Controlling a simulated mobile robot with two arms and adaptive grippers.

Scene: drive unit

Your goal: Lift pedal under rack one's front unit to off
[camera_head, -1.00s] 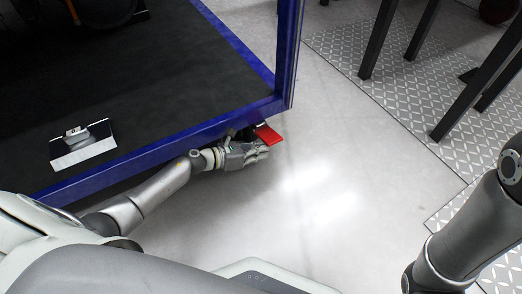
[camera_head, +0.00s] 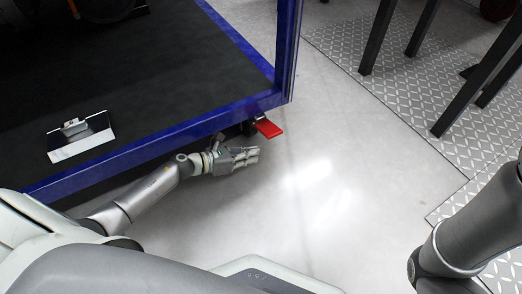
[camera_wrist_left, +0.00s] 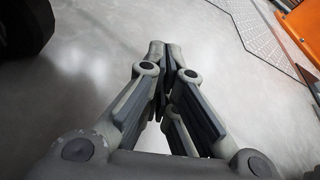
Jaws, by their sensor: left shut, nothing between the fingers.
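The red pedal (camera_head: 268,128) sticks out on a black mount under the front corner of the blue rack frame (camera_head: 185,130). My left gripper (camera_head: 256,155) is below and a little left of the pedal in the head view, apart from it in the picture. In the left wrist view its fingers (camera_wrist_left: 160,60) are together with only the pale floor beyond, and the pedal cannot be made out there. My right arm shows at the right edge of the head view, but its gripper is out of the frame.
The rack's dark deck carries a small metal block (camera_head: 80,136). Black posts (camera_head: 405,50) stand on patterned floor plates (camera_head: 410,110) at the right. The pale floor (camera_head: 340,170) between is clear. An orange thing (camera_wrist_left: 305,25) shows in the wrist view's corner.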

